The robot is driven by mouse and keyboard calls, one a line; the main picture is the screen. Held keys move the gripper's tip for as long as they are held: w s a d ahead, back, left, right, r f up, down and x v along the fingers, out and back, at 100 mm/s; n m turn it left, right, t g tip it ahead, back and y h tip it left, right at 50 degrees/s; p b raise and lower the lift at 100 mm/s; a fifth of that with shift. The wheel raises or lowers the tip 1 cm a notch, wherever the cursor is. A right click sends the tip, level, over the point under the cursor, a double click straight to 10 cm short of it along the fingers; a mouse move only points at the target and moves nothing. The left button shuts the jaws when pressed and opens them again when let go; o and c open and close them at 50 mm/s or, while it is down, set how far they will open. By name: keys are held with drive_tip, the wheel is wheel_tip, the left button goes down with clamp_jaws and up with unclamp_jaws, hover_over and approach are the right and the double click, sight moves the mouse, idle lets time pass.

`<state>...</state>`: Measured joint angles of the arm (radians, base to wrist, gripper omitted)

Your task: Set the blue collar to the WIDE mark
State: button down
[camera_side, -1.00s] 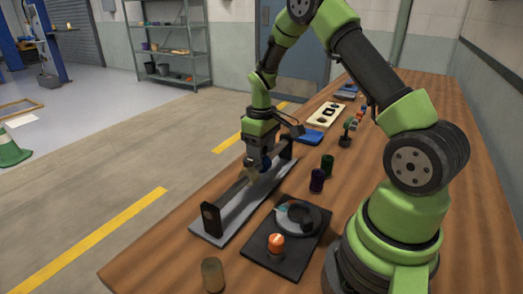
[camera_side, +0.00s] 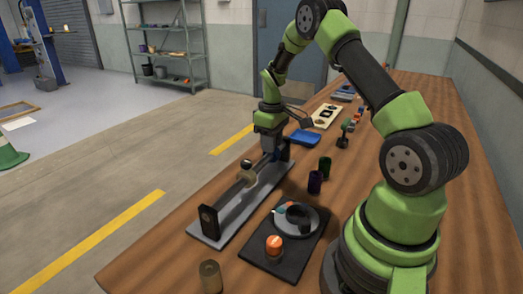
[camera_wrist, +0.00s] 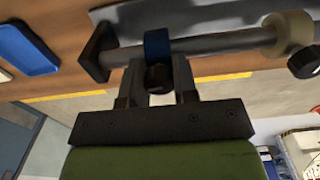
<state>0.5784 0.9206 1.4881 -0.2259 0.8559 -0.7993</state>
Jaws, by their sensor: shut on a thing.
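The blue collar (camera_wrist: 157,46) sits around a grey rod (camera_wrist: 210,43), close to the dark end post (camera_wrist: 96,52) in the wrist view. A dark knob (camera_wrist: 158,76) on the collar lies between my fingers. My gripper (camera_wrist: 158,82) is shut on the collar there. In the side view, my gripper (camera_side: 268,154) is at the far end of the rail, near the far post (camera_side: 286,149), and mostly hides the collar. A cream collar (camera_wrist: 288,33) with a black knob (camera_wrist: 304,63) is farther along the rod. No WIDE mark is legible.
A grey rail base (camera_side: 240,205) carries the rod, with a near post (camera_side: 208,220). A blue tray (camera_side: 305,137) lies beyond.

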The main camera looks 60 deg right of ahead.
drive_tip(key=d, duration=0.3)
drive_tip(key=shift+d, duration=0.35)
drive_tip(key=c, duration=0.9)
unclamp_jaws()
